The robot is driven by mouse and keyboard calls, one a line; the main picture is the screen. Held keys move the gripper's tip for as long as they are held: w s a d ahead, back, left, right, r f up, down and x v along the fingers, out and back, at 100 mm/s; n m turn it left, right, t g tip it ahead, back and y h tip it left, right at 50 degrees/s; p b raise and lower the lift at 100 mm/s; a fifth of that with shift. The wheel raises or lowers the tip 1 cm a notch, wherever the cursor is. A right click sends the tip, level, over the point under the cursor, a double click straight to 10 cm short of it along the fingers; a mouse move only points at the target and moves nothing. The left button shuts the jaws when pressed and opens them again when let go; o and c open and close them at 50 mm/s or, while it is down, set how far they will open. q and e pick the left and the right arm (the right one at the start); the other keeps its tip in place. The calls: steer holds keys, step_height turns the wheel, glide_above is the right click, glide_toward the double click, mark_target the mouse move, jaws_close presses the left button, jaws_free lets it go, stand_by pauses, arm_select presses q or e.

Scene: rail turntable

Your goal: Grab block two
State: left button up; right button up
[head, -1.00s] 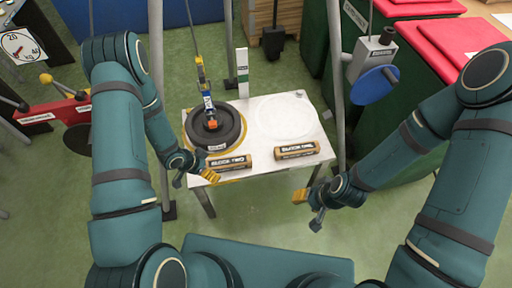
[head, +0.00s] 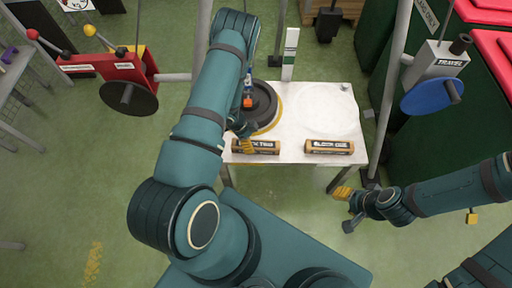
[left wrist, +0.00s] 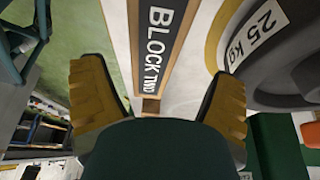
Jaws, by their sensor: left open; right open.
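Block two (head: 266,147) is a brown block with a black label, lying on the white table near its front left edge. My left gripper (head: 246,142) is over its left part and hides some of the label. In the left wrist view block two (left wrist: 157,45) stretches away ahead of the open jaws (left wrist: 158,105), lined up between the two yellow fingers; nothing is gripped. Whether the fingers touch it I cannot tell. My right gripper (head: 343,194) is open and empty, off the table's front right corner.
Block one (head: 329,147) lies to the right on the table (head: 290,120). A dark 25 kg weight (left wrist: 285,50) with an orange hook (head: 248,101) above it sits behind block two. A red crank unit (head: 125,68) stands left, a blue wheel (head: 425,97) right.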

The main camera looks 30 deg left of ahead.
mark_target(255, 144)
arm_select(q)
steer(key=x, duration=0.1)
steer(key=b+x, duration=0.1)
steer(key=x, duration=0.2)
steer(key=shift+s+d+f, duration=0.2)
steer(key=shift+d+f, duration=0.05)
steer(key=shift+d, duration=0.2)
steer(key=shift+w+d+f+b, duration=0.1)
steer(key=shift+d+f+b, duration=0.05)
steer(key=shift+f+b, duration=0.25)
steer(key=c, duration=1.4)
